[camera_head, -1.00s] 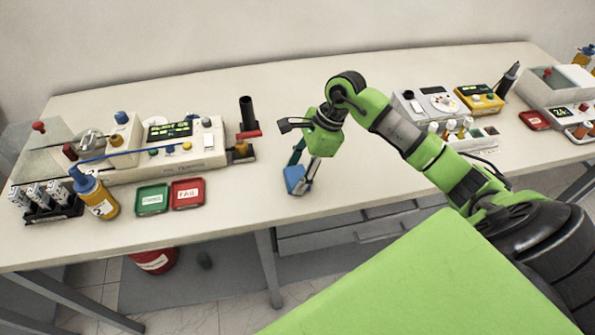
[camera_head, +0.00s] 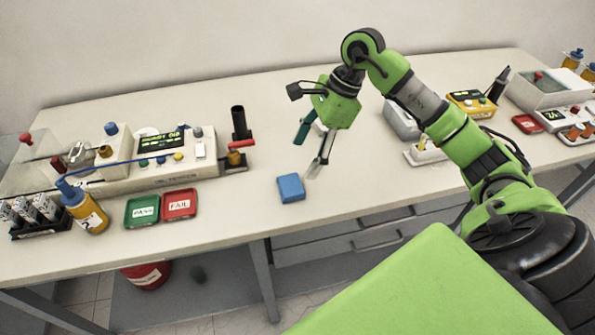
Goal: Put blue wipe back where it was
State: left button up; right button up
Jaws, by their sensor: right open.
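The blue wipe (camera_head: 291,188) is a small folded blue block. It lies flat on the bare white table (camera_head: 345,190), near the front edge in the middle of the view. My right gripper (camera_head: 308,155) is open and empty. It hangs above and slightly right of the wipe, apart from it, with its fingers pointing down. My left gripper is not in view.
A green PASS tray (camera_head: 142,210) and a red FAIL tray (camera_head: 180,204) sit left of the wipe. Behind them is a test device (camera_head: 155,160) with a black cylinder (camera_head: 240,123) beside it. A bottle (camera_head: 84,207) stands far left. More instruments (camera_head: 469,104) stand at right.

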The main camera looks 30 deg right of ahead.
jog(key=shift+v, duration=1.25)
dwell(0.7)
